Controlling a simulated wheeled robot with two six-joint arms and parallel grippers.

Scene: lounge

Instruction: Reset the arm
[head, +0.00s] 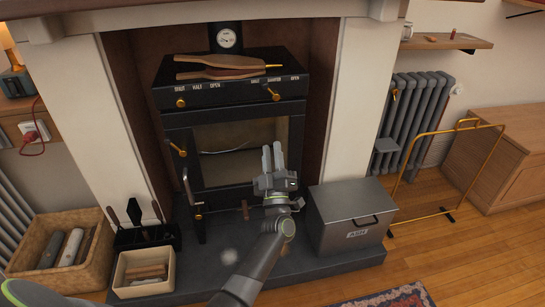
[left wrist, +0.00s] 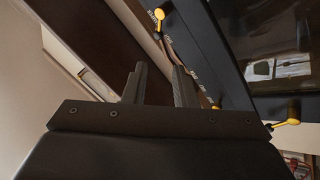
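My left gripper (head: 272,148) is raised in front of the black stove (head: 178,116), near the right part of its glass door. Its two grey fingers point up with a narrow gap between them, and nothing is held. In the left wrist view the fingers of my left gripper (left wrist: 159,78) also stand apart and empty, with the dark stove front and its yellow knobs beyond. My left arm reaches up from the bottom of the head view. My right gripper is not in view.
A grey metal ash box (head: 348,222) stands on the hearth right of my left arm. A wicker log basket (head: 88,275), a tool stand (head: 148,238) and a small kindling box (head: 143,276) are at the left. Bellows (head: 225,66) lie on the stove. Open wooden floor (head: 480,260) is at the right.

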